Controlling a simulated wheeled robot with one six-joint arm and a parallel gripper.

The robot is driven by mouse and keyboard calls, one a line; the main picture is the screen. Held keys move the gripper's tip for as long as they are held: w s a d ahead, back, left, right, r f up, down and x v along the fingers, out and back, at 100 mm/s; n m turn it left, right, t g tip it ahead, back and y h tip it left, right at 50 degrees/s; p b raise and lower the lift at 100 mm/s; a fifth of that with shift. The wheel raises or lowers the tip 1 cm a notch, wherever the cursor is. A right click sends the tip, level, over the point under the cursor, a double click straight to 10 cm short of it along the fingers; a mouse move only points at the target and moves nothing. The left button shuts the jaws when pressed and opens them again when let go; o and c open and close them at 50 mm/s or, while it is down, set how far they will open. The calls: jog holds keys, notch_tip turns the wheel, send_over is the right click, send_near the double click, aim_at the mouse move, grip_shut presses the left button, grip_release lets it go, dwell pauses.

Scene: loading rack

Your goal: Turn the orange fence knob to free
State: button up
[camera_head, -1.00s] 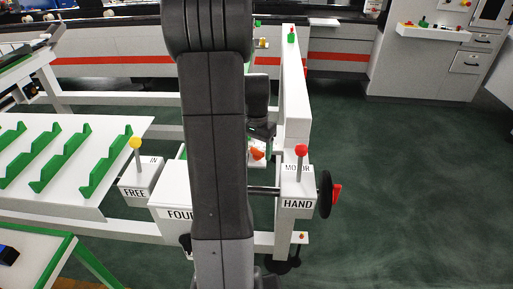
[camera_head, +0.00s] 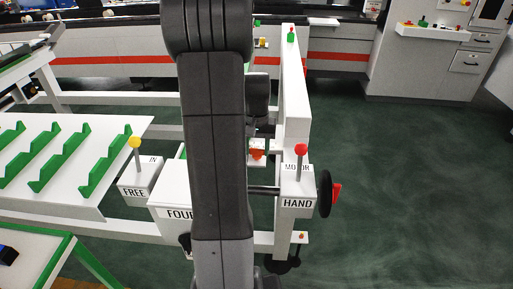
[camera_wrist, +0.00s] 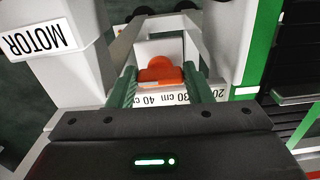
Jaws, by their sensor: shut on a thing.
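The orange fence knob (camera_wrist: 160,70) shows in the middle of the wrist view, in front of a white block. My gripper (camera_wrist: 162,84) has its two fingers on either side of the knob and is shut on it. In the head view the orange knob (camera_head: 257,154) is small, just right of my arm, below my dark wrist. My arm hides much of the area left of it, and the fingers are too small to make out there.
A white scale strip (camera_wrist: 168,98) with cm numbers lies by the knob. A red-topped lever (camera_head: 301,150) stands on the MOTOR/HAND box, beside a black handwheel (camera_head: 325,194). A tall white fence beam (camera_head: 295,85) rises behind. A yellow-topped lever (camera_head: 135,143) stands left.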

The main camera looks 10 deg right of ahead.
aim_at(257, 150)
dwell(0.4)
jog(key=o, duration=1)
jog(key=shift+r, duration=0.1)
notch_tip(257, 150, up, 14)
jog(key=shift+f, duration=0.15)
jog(key=shift+f, duration=0.1)
